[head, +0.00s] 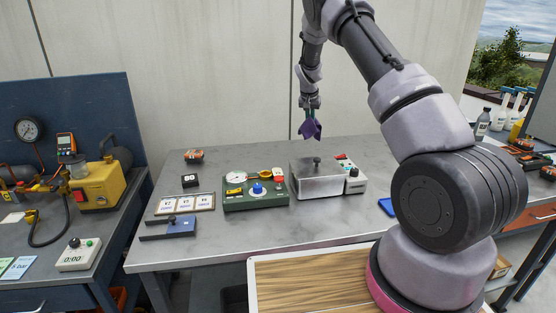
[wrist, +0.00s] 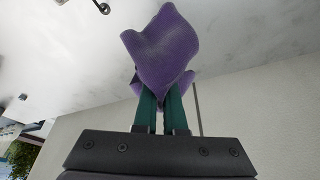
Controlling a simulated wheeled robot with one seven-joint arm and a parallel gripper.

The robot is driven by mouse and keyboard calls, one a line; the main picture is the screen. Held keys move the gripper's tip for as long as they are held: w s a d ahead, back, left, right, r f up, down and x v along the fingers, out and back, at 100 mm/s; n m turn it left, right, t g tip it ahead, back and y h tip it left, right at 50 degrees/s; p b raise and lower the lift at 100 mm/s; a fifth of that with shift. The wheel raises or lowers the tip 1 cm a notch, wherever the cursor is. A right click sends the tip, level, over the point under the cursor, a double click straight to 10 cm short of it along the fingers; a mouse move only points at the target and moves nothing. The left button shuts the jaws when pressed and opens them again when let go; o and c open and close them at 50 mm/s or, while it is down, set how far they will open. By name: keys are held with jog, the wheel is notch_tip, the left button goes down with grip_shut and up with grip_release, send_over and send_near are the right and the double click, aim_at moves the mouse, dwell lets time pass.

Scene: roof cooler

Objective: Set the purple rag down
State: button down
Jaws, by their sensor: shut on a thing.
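The purple rag (head: 310,129) hangs from my gripper (head: 311,110), above the back part of the grey metal table (head: 240,230). In the wrist view the rag (wrist: 165,50) is bunched and folded, and it sticks out past the two green fingers of my gripper (wrist: 160,95). The fingers are shut on the rag, and part of it shows on both sides of them. In the head view the rag is apart from the tabletop, close to the wall behind.
A metal box with a lid knob (head: 318,178) stands below and in front of the rag. A green control unit (head: 253,190) is left of it. A blue item (head: 387,207) lies at right.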

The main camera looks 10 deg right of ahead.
jog(key=w+a+f, duration=0.1)
jog(key=a+f, duration=0.2)
jog(key=a, duration=1.1)
jog(key=shift+f, duration=0.15)
jog(key=shift+w, duration=0.1)
jog(key=w+f+n+y+b, duration=0.1)
jog(key=w+f+n+y, duration=0.15)
jog(key=w+n, duration=0.55)
jog(key=s+f, duration=0.3)
jog(key=f, duration=0.1)
jog(key=shift+s+d, duration=0.1)
jog(key=shift+d, duration=0.25)
jog(key=s, duration=0.3)
jog(key=s+f, duration=0.1)
jog(key=s, duration=0.2)
jog(key=s+f, duration=0.1)
jog(key=s, duration=0.2)
jog(key=shift+s+d+f, duration=0.1)
jog(key=shift+d+f, duration=0.05)
jog(key=shift+f, duration=0.1)
